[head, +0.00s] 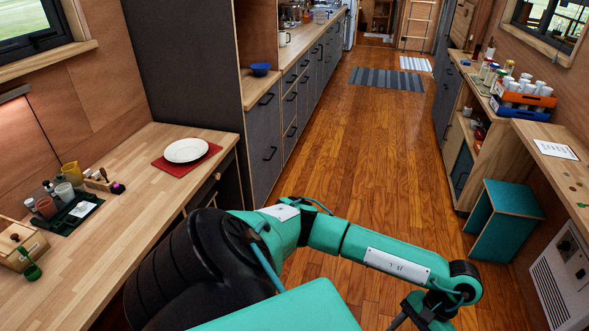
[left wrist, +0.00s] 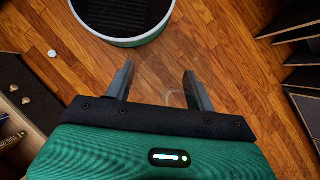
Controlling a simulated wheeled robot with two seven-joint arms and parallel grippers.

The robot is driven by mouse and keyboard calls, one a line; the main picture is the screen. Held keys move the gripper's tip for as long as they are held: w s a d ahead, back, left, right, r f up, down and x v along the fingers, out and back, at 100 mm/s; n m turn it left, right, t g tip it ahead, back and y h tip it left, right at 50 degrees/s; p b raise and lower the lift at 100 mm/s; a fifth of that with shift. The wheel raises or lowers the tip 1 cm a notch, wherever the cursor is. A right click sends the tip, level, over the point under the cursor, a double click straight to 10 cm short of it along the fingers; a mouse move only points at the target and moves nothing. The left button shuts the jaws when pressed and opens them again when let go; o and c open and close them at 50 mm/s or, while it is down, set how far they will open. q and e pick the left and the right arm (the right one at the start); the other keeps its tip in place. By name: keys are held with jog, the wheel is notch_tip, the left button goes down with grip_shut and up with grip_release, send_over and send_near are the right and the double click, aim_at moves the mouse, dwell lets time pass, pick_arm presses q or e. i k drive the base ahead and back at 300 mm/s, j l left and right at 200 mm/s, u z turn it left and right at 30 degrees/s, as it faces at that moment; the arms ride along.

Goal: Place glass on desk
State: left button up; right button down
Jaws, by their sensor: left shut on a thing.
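My left arm reaches across the bottom of the head view, with its gripper (head: 428,312) at the lower right, partly cut off by the frame edge. In the left wrist view the left gripper (left wrist: 160,85) has its fingers apart around a faint, clear glass (left wrist: 165,93), held above the wood floor. The glass is hard to make out and I cannot see it in the head view. The wooden desk (head: 130,190) runs along the left wall in the head view, away from the gripper. My right gripper is not in view.
On the desk stand a white plate (head: 186,150) on a red mat, a dark tray (head: 72,214) with cups, and a wooden box (head: 18,248). Bare desk top lies between them. A teal stool (head: 505,215) stands at right. The floor (head: 385,160) is clear.

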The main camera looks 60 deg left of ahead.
aim_at(160, 152)
jog(key=j+u, duration=0.1)
jog(key=u, duration=0.3)
jog(key=i+j+u, duration=0.1)
jog(key=u, duration=0.7)
jog(key=i+j+u, duration=0.1)
jog(key=u, duration=0.3)
jog(key=i+u, duration=0.75)
jog(key=u, duration=0.2)
jog(key=i+l+u, duration=0.15)
jog(key=i+u, duration=0.15)
jog(key=u, duration=0.15)
